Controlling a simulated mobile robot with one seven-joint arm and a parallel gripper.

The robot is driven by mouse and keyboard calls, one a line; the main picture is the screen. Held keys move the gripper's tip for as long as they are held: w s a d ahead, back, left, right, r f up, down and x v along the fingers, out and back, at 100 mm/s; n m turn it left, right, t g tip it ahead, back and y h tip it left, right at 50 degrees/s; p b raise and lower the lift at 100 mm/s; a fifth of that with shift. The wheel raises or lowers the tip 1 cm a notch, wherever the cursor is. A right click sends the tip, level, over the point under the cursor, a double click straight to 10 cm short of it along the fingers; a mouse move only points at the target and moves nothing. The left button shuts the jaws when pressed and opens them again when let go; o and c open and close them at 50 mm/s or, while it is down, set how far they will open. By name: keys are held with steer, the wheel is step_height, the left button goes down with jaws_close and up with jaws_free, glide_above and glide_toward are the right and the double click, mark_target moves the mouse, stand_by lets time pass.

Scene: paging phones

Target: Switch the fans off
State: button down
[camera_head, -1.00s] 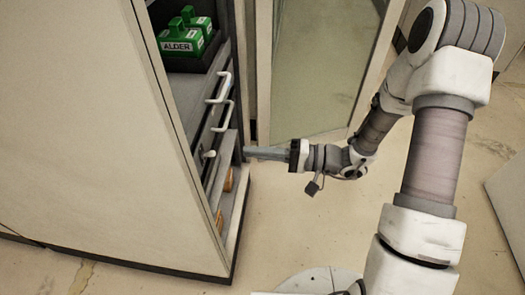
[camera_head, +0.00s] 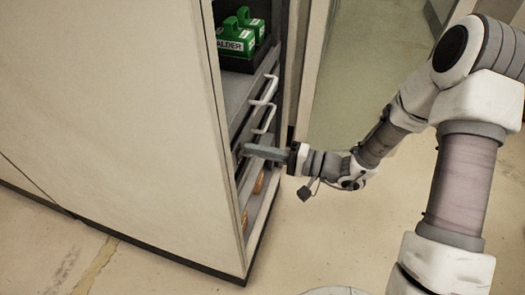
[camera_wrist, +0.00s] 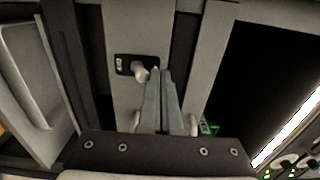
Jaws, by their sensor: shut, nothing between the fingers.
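A small pale knob or lever (camera_wrist: 139,71) sticks out of a dark plate (camera_wrist: 122,64) with a tiny white label, on a grey panel in the wrist view. It looks like a switch; the label is too small to read, and I cannot tell its position. My gripper (camera_wrist: 160,74) is shut and empty. Its fingertips are just right of the knob's end, close beside it; I cannot tell whether they touch. In the head view my gripper (camera_head: 245,149) reaches the cabinet front below the white handles, and its fingers hide most of the knob there. No fans are in view.
A tall beige cabinet (camera_head: 110,120) stands at left. Its open front shows green boxes (camera_head: 236,37), one labelled ALDER, two white handles (camera_head: 264,91) and orange items (camera_head: 259,182) low down. A glass-like panel (camera_head: 365,75) stands behind. Floor to the right is clear.

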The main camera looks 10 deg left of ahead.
steer(key=shift+f, duration=0.1)
stand_by(0.3)
steer(key=shift+f+b, duration=0.75)
steer(key=shift+b, duration=0.1)
steer(key=shift+r+p, duration=0.4)
steer(key=shift+r, duration=0.35)
steer(key=d, duration=0.8)
steer(key=shift+s+b, duration=0.35)
steer(key=shift+b, duration=0.05)
